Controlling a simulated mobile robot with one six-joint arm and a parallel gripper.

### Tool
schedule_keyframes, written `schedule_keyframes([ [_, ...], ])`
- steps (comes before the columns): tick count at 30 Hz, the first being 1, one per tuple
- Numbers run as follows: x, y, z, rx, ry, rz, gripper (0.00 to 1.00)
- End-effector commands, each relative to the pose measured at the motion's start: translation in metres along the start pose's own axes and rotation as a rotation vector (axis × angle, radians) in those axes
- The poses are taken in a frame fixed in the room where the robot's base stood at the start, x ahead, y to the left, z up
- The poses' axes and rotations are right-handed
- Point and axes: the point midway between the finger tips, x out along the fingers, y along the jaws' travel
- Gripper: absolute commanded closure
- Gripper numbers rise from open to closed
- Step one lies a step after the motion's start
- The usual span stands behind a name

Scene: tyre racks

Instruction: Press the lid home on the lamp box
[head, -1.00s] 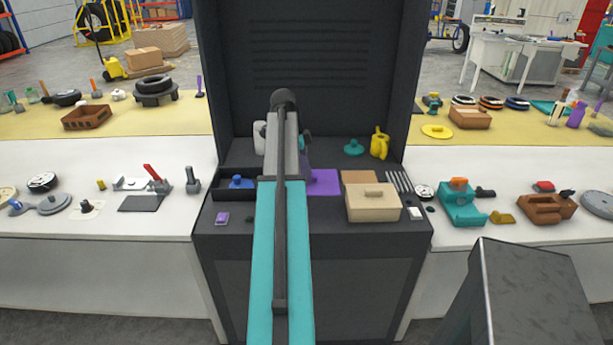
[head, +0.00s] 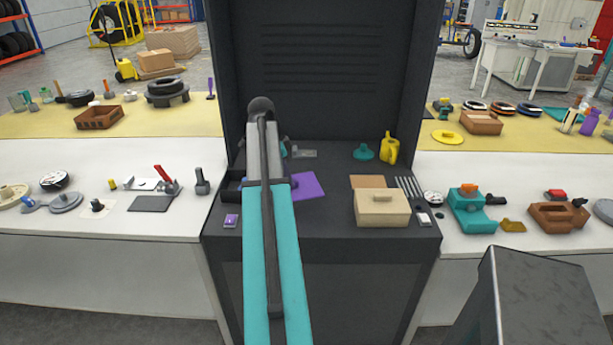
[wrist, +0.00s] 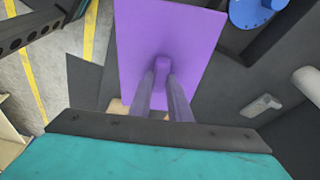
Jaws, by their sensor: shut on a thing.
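A flat purple square plate with a raised purple grip (wrist: 162,70) fills the middle of the wrist view. My gripper (wrist: 161,78) is shut on that grip. In the head view the plate (head: 308,186) shows partly from behind my arm, over the dark bench; my gripper itself is hidden there. A beige box (head: 382,209) with a lid and a bar handle stands to the right of the plate. I cannot tell which thing is the lamp box; what lies under the purple plate is hidden, apart from a small beige patch (wrist: 118,106).
A blue round part (wrist: 254,10) and a grey piece (wrist: 261,106) lie near the plate. A brown board (head: 367,182), a teal knob part (head: 363,152) and a yellow can (head: 389,148) stand on the bench. A tall dark panel (head: 335,65) closes the back.

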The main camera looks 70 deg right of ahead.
Motion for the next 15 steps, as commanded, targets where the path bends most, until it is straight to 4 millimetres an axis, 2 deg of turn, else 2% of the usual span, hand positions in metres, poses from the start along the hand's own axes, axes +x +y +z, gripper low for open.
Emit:
schedule_keyframes([
  [1,-0.005,0.001,0.02,-0.056,0.0,-0.016,1.0],
  [8,-0.024,0.0,0.097,-0.301,0.0,-0.084,1.0],
  [15,-0.043,0.009,0.176,-0.562,0.0,-0.156,1.0],
])
